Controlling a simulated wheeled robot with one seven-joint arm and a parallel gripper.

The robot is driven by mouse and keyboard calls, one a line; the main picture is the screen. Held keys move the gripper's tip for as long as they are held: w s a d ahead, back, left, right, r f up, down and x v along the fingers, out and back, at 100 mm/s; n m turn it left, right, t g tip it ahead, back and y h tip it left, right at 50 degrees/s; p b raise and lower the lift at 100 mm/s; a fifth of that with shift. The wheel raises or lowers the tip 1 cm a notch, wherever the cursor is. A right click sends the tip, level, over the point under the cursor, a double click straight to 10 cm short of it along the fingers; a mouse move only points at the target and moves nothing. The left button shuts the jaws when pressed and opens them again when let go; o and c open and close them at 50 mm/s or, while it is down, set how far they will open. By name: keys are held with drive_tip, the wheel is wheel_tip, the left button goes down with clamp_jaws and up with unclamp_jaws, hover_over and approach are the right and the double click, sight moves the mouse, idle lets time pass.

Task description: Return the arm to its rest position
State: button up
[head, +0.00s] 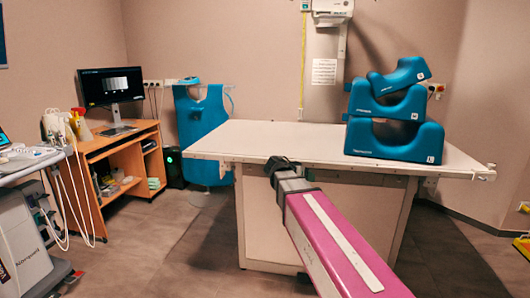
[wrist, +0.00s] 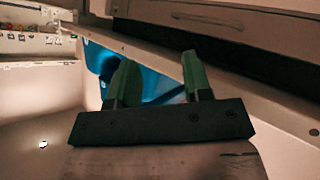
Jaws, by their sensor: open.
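My arm, with a magenta link, reaches forward from the bottom right of the head view. Its dark end (head: 280,165) is in front of the near edge of the white table (head: 270,140). The fingers are not clear in the head view. In the wrist view my gripper (wrist: 155,80) shows two green fingers standing apart on a black bar. Nothing is between them. The table's edge runs diagonally behind the fingers, and a blue thing (wrist: 158,82) shows beyond them.
Blue padded supports (head: 395,140) are stacked on the table's right side. A wooden desk (head: 120,165) with a monitor (head: 110,85) stands at the left, near a medical cart (head: 30,220). A blue apron (head: 203,130) hangs behind the table. Floor (head: 160,240) is free left of the table.

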drive_tip(key=s+d+f+n+g+y, duration=0.1)
drive_tip(key=s+f+n+g+y, duration=0.2)
drive_tip(key=s+f, duration=0.6)
drive_tip(key=s+d+f+n+g+y, duration=0.1)
drive_tip(key=s+f+n+g+y, duration=0.2)
drive_tip(key=f, duration=1.4)
drive_tip(key=s+y, duration=0.4)
drive_tip(key=s, duration=0.2)
drive_tip(key=shift+d+f+n, duration=0.15)
drive_tip(key=shift+f+n, duration=0.15)
drive_tip(key=shift+f, duration=0.05)
